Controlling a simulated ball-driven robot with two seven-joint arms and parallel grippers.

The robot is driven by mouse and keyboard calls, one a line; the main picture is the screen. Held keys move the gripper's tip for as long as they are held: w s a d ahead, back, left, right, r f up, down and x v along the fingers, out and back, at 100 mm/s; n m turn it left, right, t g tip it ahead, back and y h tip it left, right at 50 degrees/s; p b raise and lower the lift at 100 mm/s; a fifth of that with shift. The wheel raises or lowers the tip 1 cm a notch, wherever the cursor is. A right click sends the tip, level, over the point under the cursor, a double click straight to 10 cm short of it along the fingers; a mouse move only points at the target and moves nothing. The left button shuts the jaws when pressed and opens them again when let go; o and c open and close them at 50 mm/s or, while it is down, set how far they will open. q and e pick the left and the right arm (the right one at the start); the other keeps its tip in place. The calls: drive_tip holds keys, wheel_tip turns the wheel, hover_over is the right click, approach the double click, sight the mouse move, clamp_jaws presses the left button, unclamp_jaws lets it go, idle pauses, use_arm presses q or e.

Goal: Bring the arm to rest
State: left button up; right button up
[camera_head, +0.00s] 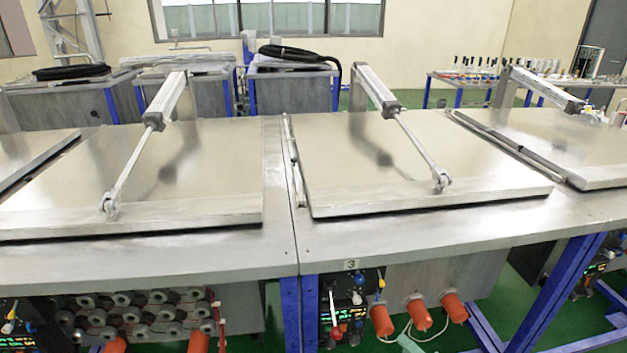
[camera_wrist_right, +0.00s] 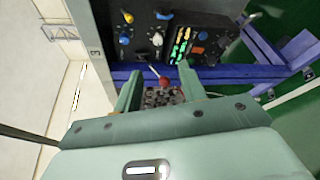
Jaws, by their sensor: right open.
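My right gripper (camera_wrist_right: 160,80) is open in the right wrist view, its two pale green fingers apart. A small red-tipped lever (camera_wrist_right: 165,83) shows in the gap between them, and I cannot tell how far it is from the fingers. The control panel (camera_wrist_right: 170,35) lies beyond, with knobs and lit displays. In the head view only a bit of pale green, likely my right gripper (camera_head: 409,345), shows at the bottom edge, below the panel (camera_head: 345,305) marked 3. My left gripper is not in view.
Steel lids with pneumatic cylinders lie flat on the benches: a middle lid (camera_head: 330,160), a left lid (camera_head: 220,165) and a right lid (camera_head: 560,140). Orange-red cylinders (camera_head: 418,315) hang under the bench front. Blue legs (camera_head: 555,295) stand to the right, with green floor between.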

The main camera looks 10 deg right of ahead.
drive_tip(key=s+d+f+m+g+h, duration=0.2)
drive_tip(key=s+d+f+m, duration=0.2)
drive_tip(key=f+m, duration=0.3)
drive_tip(key=s+d+f+m+g+h, duration=0.2)
drive_tip(key=s+d+f+m+h, duration=0.15)
drive_tip(key=f, duration=0.65)
drive_tip(key=s+d+f+m+g, duration=0.1)
drive_tip(key=s+f+m+g, duration=0.2)
drive_tip(key=s+f+m, duration=0.5)
drive_tip(key=s+a+f+m+g, duration=0.1)
drive_tip(key=s+a+f+g, duration=0.1)
drive_tip(key=s, duration=0.8)
drive_tip(key=s+a+f+m+g, duration=0.1)
drive_tip(key=s+a+f+g, duration=0.2)
drive_tip(key=s, duration=0.8)
drive_tip(key=s+a+f+m+g, duration=0.2)
drive_tip(key=s+f, duration=0.3)
drive_tip(key=s, duration=0.5)
drive_tip(key=shift+s+a+f+g, duration=0.3)
drive_tip(key=shift+a+f, duration=0.1)
drive_tip(key=shift+a, duration=0.25)
